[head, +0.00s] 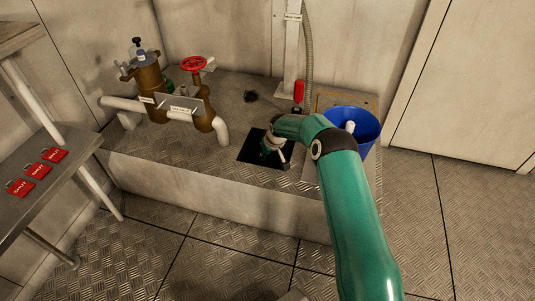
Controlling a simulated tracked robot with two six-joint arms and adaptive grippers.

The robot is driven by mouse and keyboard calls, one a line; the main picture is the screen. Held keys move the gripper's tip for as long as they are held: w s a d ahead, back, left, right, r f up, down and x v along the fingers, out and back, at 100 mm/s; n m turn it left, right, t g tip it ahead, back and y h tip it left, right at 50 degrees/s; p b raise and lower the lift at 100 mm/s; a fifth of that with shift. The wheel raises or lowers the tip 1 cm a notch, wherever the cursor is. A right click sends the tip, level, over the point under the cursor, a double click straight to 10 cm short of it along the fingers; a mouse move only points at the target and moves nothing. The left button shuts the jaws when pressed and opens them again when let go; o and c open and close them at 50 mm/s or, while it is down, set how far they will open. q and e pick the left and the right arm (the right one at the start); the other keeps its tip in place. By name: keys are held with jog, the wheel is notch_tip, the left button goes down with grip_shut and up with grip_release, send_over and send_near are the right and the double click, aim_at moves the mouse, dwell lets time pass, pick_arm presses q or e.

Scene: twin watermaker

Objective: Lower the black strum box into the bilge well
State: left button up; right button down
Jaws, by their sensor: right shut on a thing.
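The bilge well (248,156) is a dark square opening in the raised checker-plate step, left of my green right arm. My right gripper (272,149) is over the well, at its right side, pointing down. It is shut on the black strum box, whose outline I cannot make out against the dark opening. How deep the box sits is also not clear. My right forearm and wrist cover the area to the right of the well. My left gripper is not in view.
Brass pipework with a red handwheel (193,64) stands left of the well. A blue bucket (365,124) stands to the right, behind my arm. A small dark clump (250,96) lies behind the well. A bench with red tags (54,154) is at far left.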

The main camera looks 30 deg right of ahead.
jog(key=c, duration=0.8)
grip_release()
jog(key=shift+c, duration=0.2)
